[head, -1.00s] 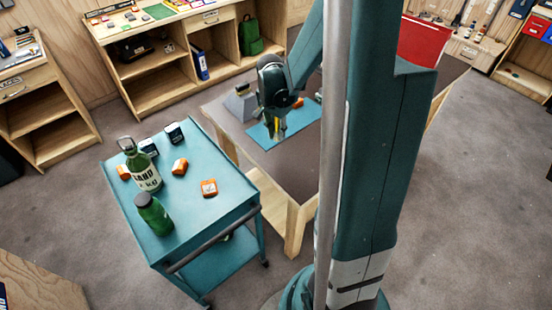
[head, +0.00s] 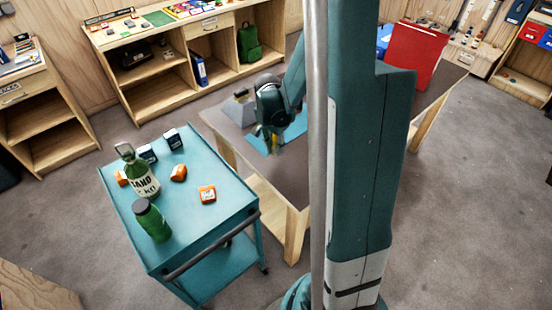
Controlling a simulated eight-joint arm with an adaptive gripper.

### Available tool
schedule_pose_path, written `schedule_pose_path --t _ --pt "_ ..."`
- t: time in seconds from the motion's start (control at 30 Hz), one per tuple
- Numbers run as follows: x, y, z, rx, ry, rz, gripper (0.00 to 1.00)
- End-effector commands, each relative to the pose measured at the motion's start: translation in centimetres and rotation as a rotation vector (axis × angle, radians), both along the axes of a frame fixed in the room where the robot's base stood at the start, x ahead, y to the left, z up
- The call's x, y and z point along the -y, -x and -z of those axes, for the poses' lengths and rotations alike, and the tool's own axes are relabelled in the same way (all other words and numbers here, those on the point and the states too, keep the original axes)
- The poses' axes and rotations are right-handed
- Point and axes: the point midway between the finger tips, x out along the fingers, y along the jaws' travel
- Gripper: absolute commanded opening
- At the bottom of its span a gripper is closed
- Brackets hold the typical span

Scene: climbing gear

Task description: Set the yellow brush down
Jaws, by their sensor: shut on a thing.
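My gripper (head: 271,140) is over the left part of the dark-topped table (head: 290,180), pointing down. It is shut on the yellow brush (head: 274,142), of which only a small yellow piece shows below the fingers. The brush is near the left end of a blue mat (head: 294,130) on the table. I cannot tell whether the brush touches the table or hangs above it. My wrist and arm hide part of the mat.
A grey wedge-shaped thing (head: 238,110) stands on the table behind my gripper. A teal cart (head: 205,225) in front left holds green bottles (head: 152,220) and several small boxes. A red case (head: 416,55) stands at the table's far right. The table's front part is bare.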

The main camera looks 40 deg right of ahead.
Motion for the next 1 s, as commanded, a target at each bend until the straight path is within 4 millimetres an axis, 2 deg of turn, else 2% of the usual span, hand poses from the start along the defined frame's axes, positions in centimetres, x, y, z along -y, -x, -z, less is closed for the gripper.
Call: schedule_pose_path --t 0.2,0.67,1.0 --pt "0.0 0.0 1.6 0.000 0.000 0.000 0.07" --pt "0.0 0.0 2.0 0.000 0.000 0.000 0.07" --pt "0.0 0.0 5.0 0.000 0.000 0.000 0.07"
